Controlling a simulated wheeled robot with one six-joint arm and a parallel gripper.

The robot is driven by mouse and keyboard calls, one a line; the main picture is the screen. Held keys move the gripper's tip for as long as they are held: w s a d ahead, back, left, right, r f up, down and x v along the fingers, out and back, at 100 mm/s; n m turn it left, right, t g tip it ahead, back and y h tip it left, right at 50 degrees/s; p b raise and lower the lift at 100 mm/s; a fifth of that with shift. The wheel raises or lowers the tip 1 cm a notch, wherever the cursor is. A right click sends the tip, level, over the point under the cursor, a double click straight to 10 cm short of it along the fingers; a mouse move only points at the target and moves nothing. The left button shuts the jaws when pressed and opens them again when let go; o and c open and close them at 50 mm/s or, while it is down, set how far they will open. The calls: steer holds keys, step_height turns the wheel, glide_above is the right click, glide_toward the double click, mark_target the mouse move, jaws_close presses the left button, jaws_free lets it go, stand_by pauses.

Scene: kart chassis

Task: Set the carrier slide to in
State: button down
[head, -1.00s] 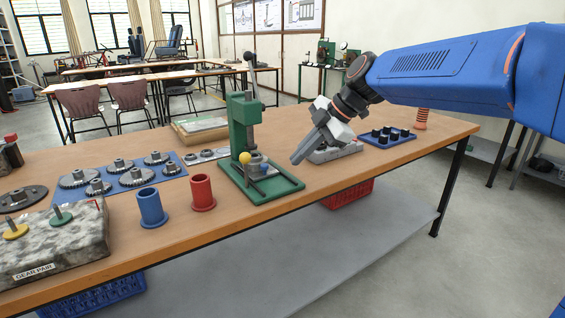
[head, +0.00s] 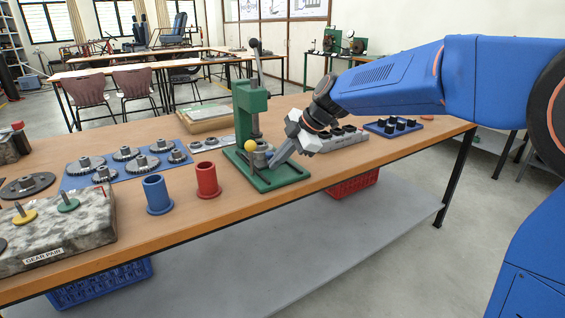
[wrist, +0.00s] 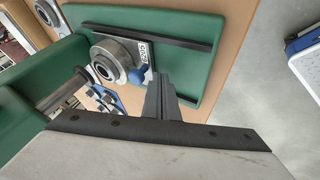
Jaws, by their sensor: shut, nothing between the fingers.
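The green arbor press (head: 251,104) stands on the workbench. Its base (head: 290,178) carries the slide, with dark rails (wrist: 132,32) along it in the wrist view. The grey carrier with a round bearing (wrist: 118,60) and a "6205" label sits between the rails. A blue part shows beside it, partly behind my fingers. In the head view the carrier (head: 261,156) is close to the press column, and a yellow knob (head: 250,146) is in front of it. My gripper (head: 273,168) is shut and empty, its tips just right of the carrier. I cannot tell whether they touch it.
A red cup (head: 208,182) and a blue cup (head: 157,196) stand left of the press. A grey block with dark round parts (head: 343,140) and a blue tray of black pegs (head: 393,127) are to the right. A gear tray (head: 115,170) lies to the left.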

mark_target(271, 156)
steer(key=shift+w+a, duration=0.1)
stand_by(0.3)
steer(key=shift+w+a, duration=0.4)
steer(key=shift+w, duration=0.25)
steer(key=shift+w+a, duration=0.4)
steer(key=shift+w, duration=0.25)
steer(key=shift+s, duration=0.15)
